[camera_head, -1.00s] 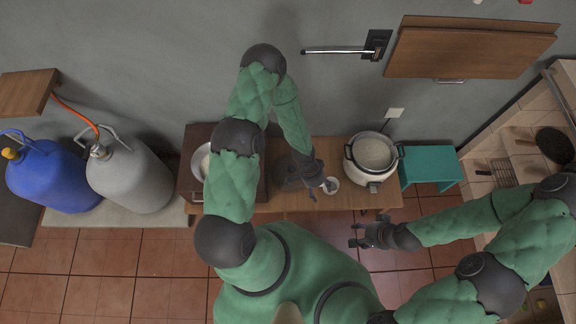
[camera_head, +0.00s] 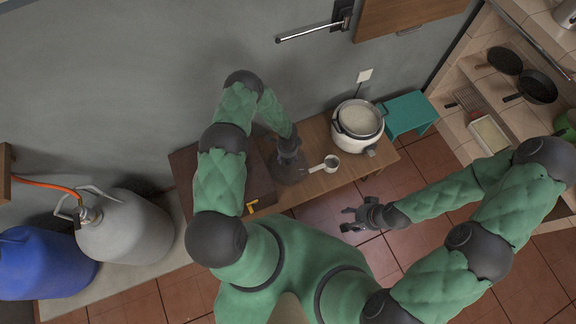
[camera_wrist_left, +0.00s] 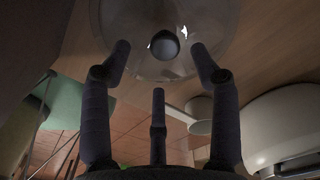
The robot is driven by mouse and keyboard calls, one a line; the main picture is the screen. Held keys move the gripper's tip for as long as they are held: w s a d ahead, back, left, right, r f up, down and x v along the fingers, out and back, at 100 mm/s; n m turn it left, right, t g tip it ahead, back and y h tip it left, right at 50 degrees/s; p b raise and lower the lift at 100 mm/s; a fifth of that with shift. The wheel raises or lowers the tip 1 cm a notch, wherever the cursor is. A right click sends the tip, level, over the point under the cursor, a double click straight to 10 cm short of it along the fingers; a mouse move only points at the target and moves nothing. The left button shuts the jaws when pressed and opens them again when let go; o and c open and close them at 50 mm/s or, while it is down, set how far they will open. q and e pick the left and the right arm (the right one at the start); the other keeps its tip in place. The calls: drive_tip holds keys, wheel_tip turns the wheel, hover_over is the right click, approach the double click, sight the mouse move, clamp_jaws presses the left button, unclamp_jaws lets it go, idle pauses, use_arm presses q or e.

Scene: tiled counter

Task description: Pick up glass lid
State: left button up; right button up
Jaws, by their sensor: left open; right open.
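The glass lid (camera_head: 292,176) is a clear round disc on the wooden table, partly hidden under my left gripper (camera_head: 287,152). In the left wrist view the lid (camera_wrist_left: 134,62) shows with its round dark knob (camera_wrist_left: 164,46). My left gripper (camera_wrist_left: 159,52) is open there. Two of its fingers flank the knob in the picture and a third points at it from below; I cannot tell whether any finger touches it. My right gripper (camera_head: 356,218) is open and empty, over the floor in front of the table.
A small white cup with a handle (camera_head: 331,163) stands right of the lid. A white rice cooker (camera_head: 357,143) stands farther right, with a teal stool (camera_head: 409,113) beyond. A dark brown box-like surface (camera_head: 190,160) is at the left. Gas cylinders (camera_head: 130,232) stand far left.

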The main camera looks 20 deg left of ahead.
sight(288, 161)
use_arm(q)
drive_tip(key=shift+w+f+b, duration=0.15)
drive_tip(key=shift+f+b, duration=0.7)
drive_tip(key=shift+f, duration=0.6)
drive_tip(key=shift+w+f+b, duration=0.15)
drive_tip(key=shift+f+b, duration=0.65)
drive_tip(key=shift+f, duration=0.65)
clamp_jaws()
